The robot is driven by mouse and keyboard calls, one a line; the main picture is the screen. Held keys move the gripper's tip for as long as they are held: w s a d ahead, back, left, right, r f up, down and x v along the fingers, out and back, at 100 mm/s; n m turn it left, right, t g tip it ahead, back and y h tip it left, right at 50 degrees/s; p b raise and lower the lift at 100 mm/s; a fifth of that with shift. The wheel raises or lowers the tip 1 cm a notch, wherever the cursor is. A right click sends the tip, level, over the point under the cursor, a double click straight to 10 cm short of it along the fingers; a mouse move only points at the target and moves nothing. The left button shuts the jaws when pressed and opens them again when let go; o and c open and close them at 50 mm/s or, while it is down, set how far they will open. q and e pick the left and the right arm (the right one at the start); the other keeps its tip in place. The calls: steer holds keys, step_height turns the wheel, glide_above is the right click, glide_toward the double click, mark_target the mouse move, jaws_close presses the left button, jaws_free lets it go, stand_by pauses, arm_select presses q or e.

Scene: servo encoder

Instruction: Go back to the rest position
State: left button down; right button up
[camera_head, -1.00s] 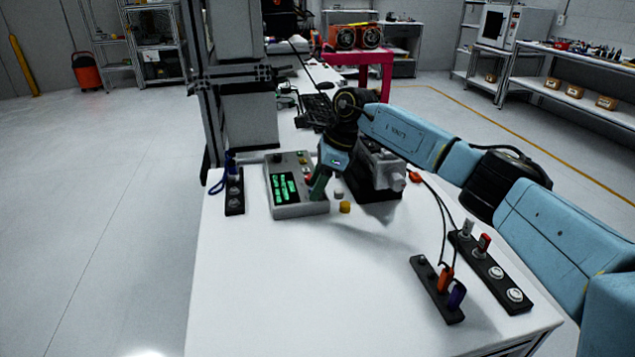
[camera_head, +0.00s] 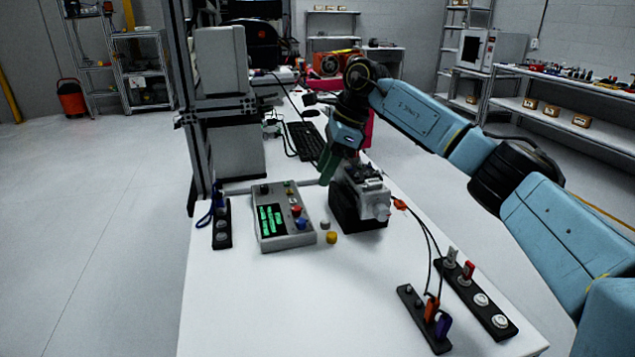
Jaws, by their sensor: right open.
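My right arm comes in from the right, and its gripper (camera_head: 328,168) points down above the white table (camera_head: 290,300). The gripper is just left of the grey machine on a black base (camera_head: 359,207) and behind the grey control box (camera_head: 283,217) with a green-lit screen. Its fingers overlap the machine's left edge in the picture, so I cannot tell whether they touch. I see nothing held in it. My left gripper is not in view.
Two black strips with plugs and round sockets, one (camera_head: 424,319) and another (camera_head: 476,298), lie at the front right. A third strip (camera_head: 222,224) is at the left. A yellow knob (camera_head: 331,238) stands beside the control box. The front left tabletop is clear.

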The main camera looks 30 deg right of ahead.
steer(key=shift+d+r, duration=0.15)
steer(key=shift+r, duration=0.2)
stand_by(0.3)
